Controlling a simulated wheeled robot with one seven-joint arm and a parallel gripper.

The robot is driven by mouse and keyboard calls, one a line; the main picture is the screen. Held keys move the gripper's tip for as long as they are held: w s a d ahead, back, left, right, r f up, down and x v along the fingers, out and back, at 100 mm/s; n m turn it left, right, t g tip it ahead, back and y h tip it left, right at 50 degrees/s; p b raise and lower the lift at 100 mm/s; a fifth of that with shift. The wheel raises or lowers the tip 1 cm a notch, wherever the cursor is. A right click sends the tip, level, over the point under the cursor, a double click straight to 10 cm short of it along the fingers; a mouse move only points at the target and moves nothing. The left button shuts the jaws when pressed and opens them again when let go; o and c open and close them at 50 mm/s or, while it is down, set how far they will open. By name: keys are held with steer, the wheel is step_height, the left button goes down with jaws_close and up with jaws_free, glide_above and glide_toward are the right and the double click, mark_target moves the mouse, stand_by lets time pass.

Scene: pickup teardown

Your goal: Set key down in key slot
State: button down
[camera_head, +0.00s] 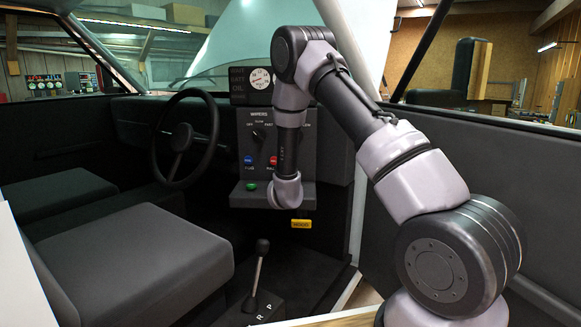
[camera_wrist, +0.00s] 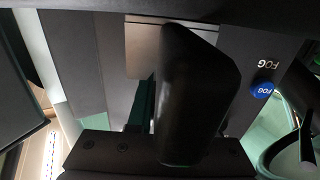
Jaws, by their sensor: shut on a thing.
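My gripper (camera_wrist: 195,50) shows in the wrist view as a dark, rounded finger shape rising from a black body. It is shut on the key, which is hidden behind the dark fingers. In the head view, my arm reaches to the grey dash panel, and its wrist end covers the panel's lower middle; the gripper itself is hidden there. I cannot make out the key slot in either view. The dash panel (camera_head: 325,140) is upright, with a small ledge (camera_head: 240,198) below it.
Blue (camera_head: 249,160) and red (camera_head: 273,161) buttons sit beside my forearm, a green button (camera_head: 250,186) on the ledge. The blue FOG button also shows in the wrist view (camera_wrist: 263,90). The steering wheel (camera_head: 185,137) is left, the gear lever (camera_head: 260,270) below, a yellow label (camera_head: 301,224) under the ledge.

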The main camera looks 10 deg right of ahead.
steer(key=c, duration=0.8)
jaws_free()
steer(key=shift+o, duration=0.2)
steer(key=shift+s, duration=0.1)
steer(key=v, duration=1)
steer(key=shift+s+a, duration=0.1)
steer(key=shift+s, duration=0.2)
